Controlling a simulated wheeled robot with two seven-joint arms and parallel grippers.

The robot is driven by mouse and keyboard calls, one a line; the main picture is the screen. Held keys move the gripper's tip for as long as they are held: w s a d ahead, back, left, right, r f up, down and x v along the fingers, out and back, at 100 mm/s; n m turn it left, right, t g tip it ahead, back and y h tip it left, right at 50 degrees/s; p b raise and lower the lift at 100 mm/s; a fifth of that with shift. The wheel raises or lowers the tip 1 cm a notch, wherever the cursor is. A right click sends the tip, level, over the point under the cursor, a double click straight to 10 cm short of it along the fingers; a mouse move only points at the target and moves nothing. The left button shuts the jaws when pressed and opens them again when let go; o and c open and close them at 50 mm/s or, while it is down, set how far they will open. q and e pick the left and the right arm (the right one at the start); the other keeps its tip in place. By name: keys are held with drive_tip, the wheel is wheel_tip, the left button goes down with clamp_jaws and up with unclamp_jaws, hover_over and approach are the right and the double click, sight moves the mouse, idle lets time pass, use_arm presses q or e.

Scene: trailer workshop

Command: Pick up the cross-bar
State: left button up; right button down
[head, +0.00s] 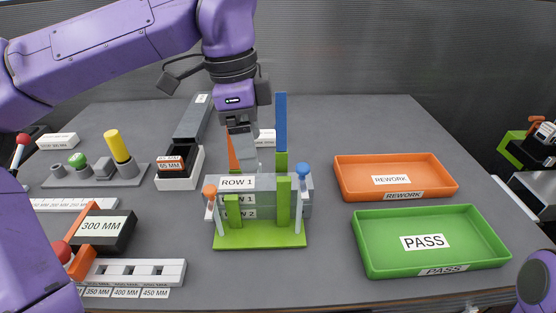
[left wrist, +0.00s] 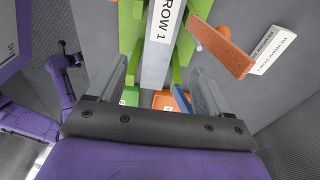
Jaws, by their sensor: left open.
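A grey bar labelled ROW 1 (head: 238,182), which I take for the cross-bar, lies level across the top of a green fixture (head: 260,238), above another grey bar marked ROW 2. My left gripper (head: 243,155) points down just above and behind the bar, its fingers apart. In the left wrist view, the bar (left wrist: 158,50) runs lengthwise between the two fingers of the left gripper (left wrist: 160,85), with no clear contact. Its far side is hidden in the head view. My right gripper is out of view.
An upright blue piece (head: 280,120) and an orange piece (head: 234,152) rise at the fixture. An orange REWORK tray (head: 447,190) and a green PASS tray (head: 365,255) stand right. A 300 MM block (head: 105,228) and slotted white rack (head: 135,270) stand left.

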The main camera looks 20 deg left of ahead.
sight(257, 182)
use_arm(q)
drive_tip(key=shift+w+f, duration=0.15)
drive_tip(key=shift+w, duration=0.15)
drive_tip(key=f, duration=0.1)
drive_tip(key=s+f, duration=0.1)
drive_tip(key=f, duration=0.1)
drive_tip(key=shift+s+d+f, duration=0.2)
drive_tip(key=shift+s+f, duration=0.05)
drive_tip(key=shift+f, duration=0.05)
drive_tip(key=f, duration=0.2)
drive_tip(key=w+f+p, duration=0.1)
drive_tip(key=f, duration=0.2)
drive_tip(key=shift+w+d+f, duration=0.15)
drive_tip(key=shift+d+f, duration=0.05)
drive_tip(key=shift+f, duration=0.35)
drive_tip(key=c, duration=1.1)
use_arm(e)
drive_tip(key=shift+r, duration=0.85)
